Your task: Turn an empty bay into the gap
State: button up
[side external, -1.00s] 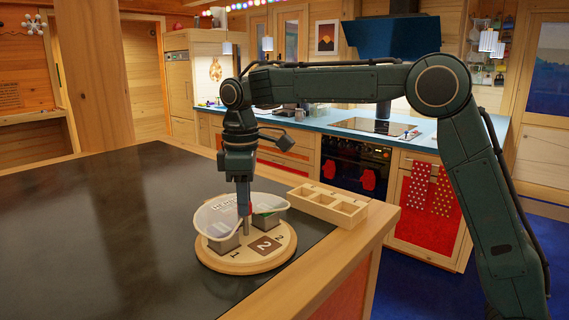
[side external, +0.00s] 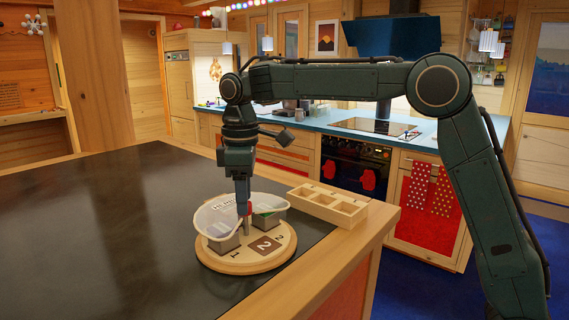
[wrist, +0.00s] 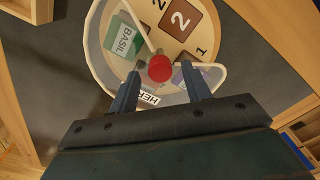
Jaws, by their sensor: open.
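A round wooden turntable (side external: 243,262) with printed numbers stands on the dark tabletop. A clear curved wall (side external: 207,217) surrounds much of it, with a gap at the front. A green packet labelled BASIL (wrist: 124,40) and a grey block (side external: 224,244) sit in other bays. A red knob (wrist: 160,68) stands at the centre. My gripper (wrist: 161,75) is open above the turntable, its fingers either side of the knob; contact is unclear.
A wooden tray with compartments (side external: 328,206) stands behind the turntable, near the counter's edge (side external: 385,225). The dark tabletop (side external: 90,230) to the left is clear. A kitchen counter with a hob (side external: 375,126) is farther back.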

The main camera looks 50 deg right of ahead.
aim_at(249, 204)
notch_tip(249, 204, up, 13)
dwell(0.9)
jog(key=shift+s, duration=0.1)
dwell(0.3)
jog(key=s+d+m+t, duration=0.2)
jog(key=s+d, duration=0.2)
jog(key=s, duration=0.3)
jog(key=s+d+f+m+t, duration=0.1)
jog(key=s+d+f+m, duration=0.1)
jog(key=s+f, duration=0.5)
jog(key=s+d+f+m+t, duration=0.2)
jog(key=s+f, duration=0.6)
jog(key=s, duration=0.7)
jog(key=shift+s+d+m+t, duration=0.3)
jog(key=shift+d+m, duration=0.15)
jog(key=shift+m, duration=0.75)
